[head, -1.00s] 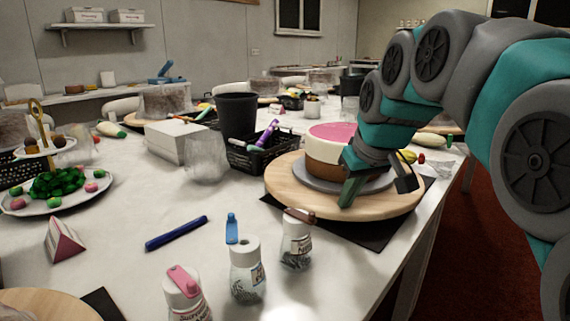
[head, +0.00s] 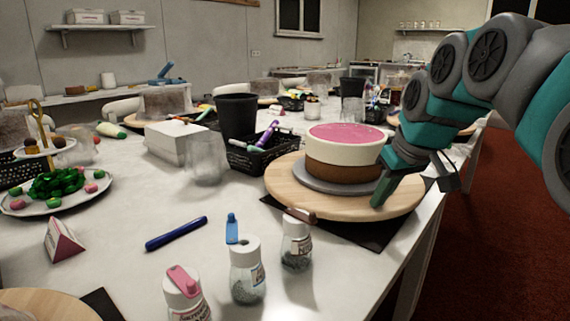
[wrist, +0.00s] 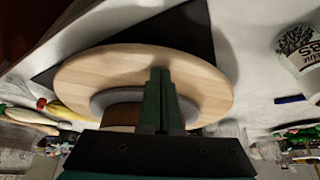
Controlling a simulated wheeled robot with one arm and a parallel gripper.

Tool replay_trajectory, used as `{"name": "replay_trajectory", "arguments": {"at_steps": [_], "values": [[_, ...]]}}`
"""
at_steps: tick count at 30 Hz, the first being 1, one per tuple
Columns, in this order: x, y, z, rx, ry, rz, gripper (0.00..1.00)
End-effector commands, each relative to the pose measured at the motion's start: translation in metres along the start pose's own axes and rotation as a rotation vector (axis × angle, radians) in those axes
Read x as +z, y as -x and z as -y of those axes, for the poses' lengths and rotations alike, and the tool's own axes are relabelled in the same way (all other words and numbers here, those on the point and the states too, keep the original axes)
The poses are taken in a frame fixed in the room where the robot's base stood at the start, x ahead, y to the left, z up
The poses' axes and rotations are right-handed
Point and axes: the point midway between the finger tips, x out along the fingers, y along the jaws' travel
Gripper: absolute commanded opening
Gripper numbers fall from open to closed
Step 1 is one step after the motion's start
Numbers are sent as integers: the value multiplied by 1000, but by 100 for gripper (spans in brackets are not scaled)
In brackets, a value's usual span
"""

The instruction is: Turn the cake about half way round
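The cake (head: 345,150) is round, with a pink top, a cream upper side and a brown lower side. It sits on a grey board (head: 312,182) on a round wooden turntable (head: 290,190). My gripper (head: 380,195) is at the turntable's right front, beside the cake and apart from it. In the wrist view the green fingers of my gripper (wrist: 160,90) are together, with nothing between them. They overlap the pale wooden turntable (wrist: 100,75) there; whether the tips touch it I cannot tell. Most of the cake (wrist: 120,115) is hidden behind my gripper in that view.
A dark mat (head: 380,236) lies under the turntable by the table's right edge. A black basket (head: 262,158) is behind left. A blue pen (head: 176,233) lies on clear tabletop.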

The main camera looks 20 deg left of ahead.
Motion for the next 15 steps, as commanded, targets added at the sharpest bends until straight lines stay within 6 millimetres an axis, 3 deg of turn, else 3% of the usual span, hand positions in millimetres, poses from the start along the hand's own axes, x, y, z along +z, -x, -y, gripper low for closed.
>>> {"name": "replay_trajectory", "arguments": {"at_steps": [5, 15], "values": [[4, -5, -6, -3, -3, 15, 0], [0, -7, -50, -5, -4, 15, 0]]}}
